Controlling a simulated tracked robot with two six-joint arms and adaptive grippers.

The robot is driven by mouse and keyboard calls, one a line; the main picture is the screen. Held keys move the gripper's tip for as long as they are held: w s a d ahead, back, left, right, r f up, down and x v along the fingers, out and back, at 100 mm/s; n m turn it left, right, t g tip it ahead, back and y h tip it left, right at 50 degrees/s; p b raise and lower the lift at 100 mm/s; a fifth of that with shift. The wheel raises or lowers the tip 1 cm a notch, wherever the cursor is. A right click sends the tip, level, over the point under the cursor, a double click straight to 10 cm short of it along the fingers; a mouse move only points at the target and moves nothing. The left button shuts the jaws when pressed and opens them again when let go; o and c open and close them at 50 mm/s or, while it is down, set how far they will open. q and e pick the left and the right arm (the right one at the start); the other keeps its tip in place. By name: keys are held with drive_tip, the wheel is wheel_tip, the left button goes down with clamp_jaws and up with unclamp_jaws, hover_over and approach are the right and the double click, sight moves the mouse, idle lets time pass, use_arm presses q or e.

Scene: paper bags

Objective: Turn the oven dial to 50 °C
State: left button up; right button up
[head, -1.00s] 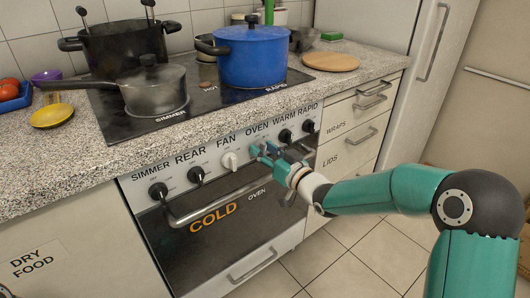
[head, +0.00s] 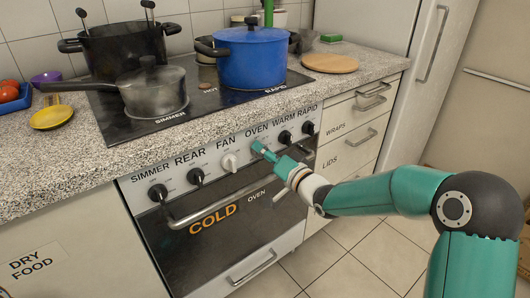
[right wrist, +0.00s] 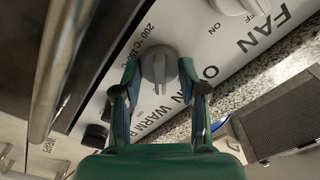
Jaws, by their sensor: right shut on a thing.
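The oven dial (right wrist: 157,66) is a pale grey knob on the white control panel, under the OVEN label (head: 257,127). In the head view my right gripper (head: 258,147) covers most of it. In the right wrist view my right gripper (right wrist: 160,76) has one finger on each side of the dial and is shut on it. Temperature marks (right wrist: 148,38) of 200 and 150 °C show beside the dial; the 50 °C mark cannot be made out. The oven (head: 225,225) front reads COLD. My left gripper is not in view.
The white fan knob (head: 230,161) is left of the oven dial and the black warm knob (head: 285,137) is right of it. The oven handle bar (head: 215,207) runs just below the panel. Pots, including a blue pot (head: 252,60), stand on the hob above.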

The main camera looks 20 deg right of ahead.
drive_tip(key=shift+d, duration=0.2)
drive_tip(key=o, duration=1)
drive_tip(key=shift+o, duration=0.6)
drive_tip(key=shift+a, duration=0.1)
drive_tip(key=v, duration=1.2)
